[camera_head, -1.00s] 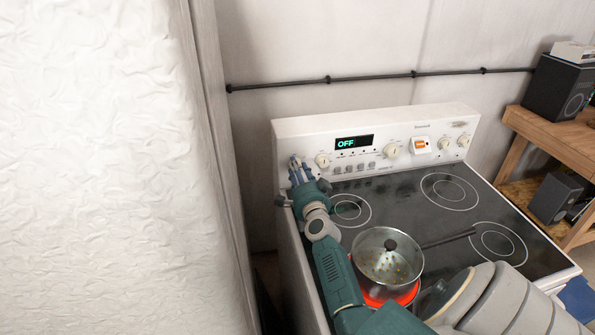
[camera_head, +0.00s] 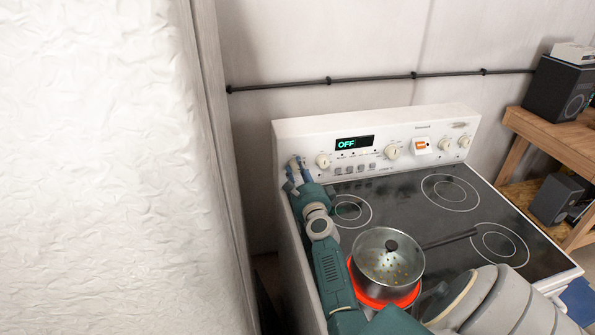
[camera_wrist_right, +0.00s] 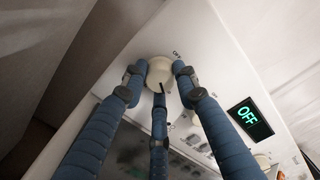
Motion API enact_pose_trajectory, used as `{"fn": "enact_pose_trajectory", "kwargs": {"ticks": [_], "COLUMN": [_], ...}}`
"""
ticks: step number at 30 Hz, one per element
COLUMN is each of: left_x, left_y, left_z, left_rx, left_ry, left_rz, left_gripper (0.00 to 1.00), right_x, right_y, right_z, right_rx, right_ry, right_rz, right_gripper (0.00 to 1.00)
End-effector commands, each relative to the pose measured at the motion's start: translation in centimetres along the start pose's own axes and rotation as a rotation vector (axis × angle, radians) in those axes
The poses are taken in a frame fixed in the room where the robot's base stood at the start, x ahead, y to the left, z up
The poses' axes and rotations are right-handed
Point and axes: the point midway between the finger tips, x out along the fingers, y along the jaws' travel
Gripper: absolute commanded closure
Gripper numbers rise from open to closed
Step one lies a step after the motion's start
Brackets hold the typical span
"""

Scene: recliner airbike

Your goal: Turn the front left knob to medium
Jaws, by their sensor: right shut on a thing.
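The stove's control panel (camera_head: 400,137) carries several pale knobs. My right gripper (camera_head: 299,166) is at its left end, its fingers closed around the leftmost knob. In the right wrist view that round cream knob (camera_wrist_right: 160,71) sits between the blue fingers, near a printed "OFF" mark; its setting is hard to read. In the head view the gripper hides this knob. Another knob (camera_head: 322,161) shows just right of the gripper. The front left burner (camera_head: 362,293) glows red under a lidded pot (camera_head: 388,262). My left gripper is not in view.
The display (camera_head: 354,142) reads OFF. The pot's dark handle (camera_head: 450,240) points right across the black cooktop (camera_head: 400,200). A pale wall (camera_head: 100,170) stands close on the left. A wooden shelf with speakers (camera_head: 560,88) is at the right.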

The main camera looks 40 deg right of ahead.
Motion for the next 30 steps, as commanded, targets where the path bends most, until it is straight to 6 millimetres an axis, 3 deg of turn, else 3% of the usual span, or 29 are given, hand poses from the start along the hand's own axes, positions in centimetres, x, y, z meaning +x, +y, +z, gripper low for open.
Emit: {"fn": "enact_pose_trajectory", "kwargs": {"ticks": [1, 14, 15, 17, 26, 30], "left_x": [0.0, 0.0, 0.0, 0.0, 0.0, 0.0], "left_y": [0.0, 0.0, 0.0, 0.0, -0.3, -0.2], "left_z": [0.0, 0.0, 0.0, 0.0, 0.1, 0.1], "left_rx": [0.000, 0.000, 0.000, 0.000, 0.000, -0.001], "left_ry": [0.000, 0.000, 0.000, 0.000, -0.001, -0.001], "left_rz": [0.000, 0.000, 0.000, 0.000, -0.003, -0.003], "left_gripper": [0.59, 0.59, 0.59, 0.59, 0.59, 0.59], "right_x": [0.2, 0.2, 0.2, 0.2, 0.0, -1.1], "right_y": [-0.9, -0.9, -0.9, -0.9, -0.3, -0.1], "right_z": [-0.2, -0.3, -0.3, -0.3, -0.1, -0.1], "right_rx": [0.006, 0.013, 0.013, 0.013, 0.013, 0.016], "right_ry": [0.006, 0.007, 0.007, 0.006, 0.003, 0.002], "right_rz": [-0.016, -0.016, -0.016, -0.015, -0.005, -0.003], "right_gripper": [0.97, 0.97, 0.65, 0.53, 0.52, 0.52]}}
